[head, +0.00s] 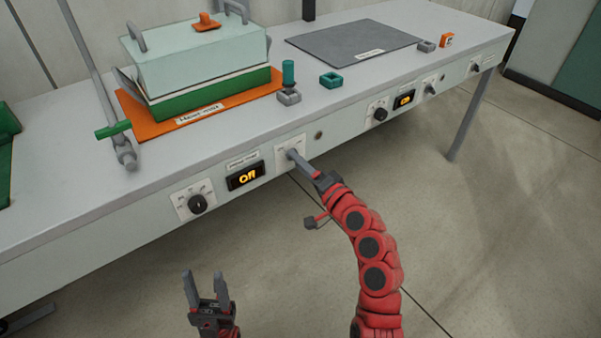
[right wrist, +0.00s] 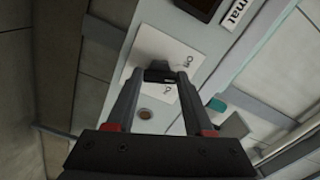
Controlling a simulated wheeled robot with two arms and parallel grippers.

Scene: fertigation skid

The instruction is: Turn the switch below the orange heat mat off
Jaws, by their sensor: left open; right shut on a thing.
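The orange heat mat (head: 150,131) lies on the bench top at the left, under a green and pale lidded box. Below it on the bench front is a white switch plate (head: 283,143); the plate also shows in the right wrist view (right wrist: 147,62), with "On" and "Off" type labels. My right gripper (head: 293,155) is at this plate, shut on the dark switch lever (right wrist: 158,73), which sits between its fingertips. The lever's exact position is hard to tell. The lit display (head: 246,177) left of the plate seems to read "Off". My left gripper (head: 204,274) is open and empty, low before the bench.
A dial (head: 197,203) sits left of the display. Further right on the bench front are another dial (head: 378,114), a lit display (head: 404,99) and a small switch (head: 430,87). A grey mat (head: 350,48) lies on the bench. The floor in front is clear.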

